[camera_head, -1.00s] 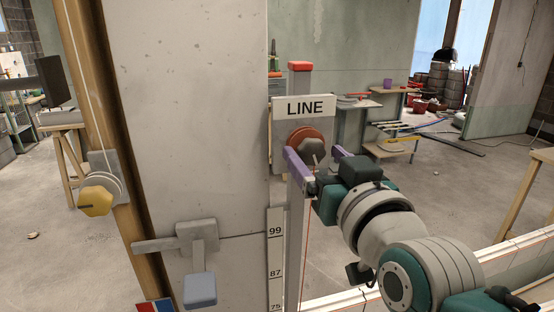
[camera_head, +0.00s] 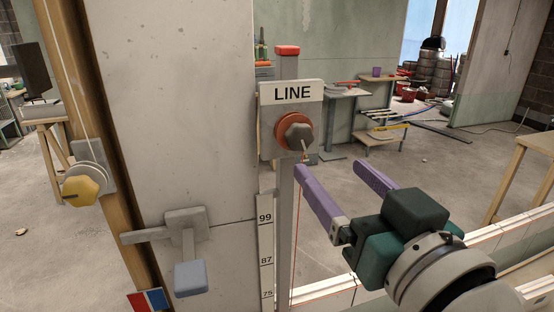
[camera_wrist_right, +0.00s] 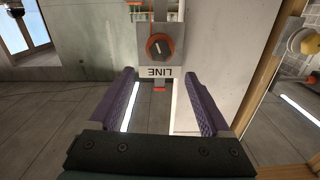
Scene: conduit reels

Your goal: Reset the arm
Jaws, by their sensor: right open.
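My right gripper (camera_head: 335,180) is open and empty in the head view, with two purple fingers apart. The reel is mounted on a grey post (camera_head: 286,220) under the LINE sign (camera_head: 292,93). In the right wrist view the gripper (camera_wrist_right: 160,90) frames the LINE sign (camera_wrist_right: 158,72) and reel (camera_wrist_right: 160,47), upside down and beyond the fingertips. Nothing is between the fingers. My left gripper is not in view.
A yellow knob (camera_head: 80,190) with a pulley is on the wooden post at left. A grey lever with a blue handle (camera_head: 191,278) is on the pale wall panel (camera_head: 170,100). A numbered scale (camera_head: 266,250) stands beside the post. Workbenches (camera_head: 380,130) are behind.

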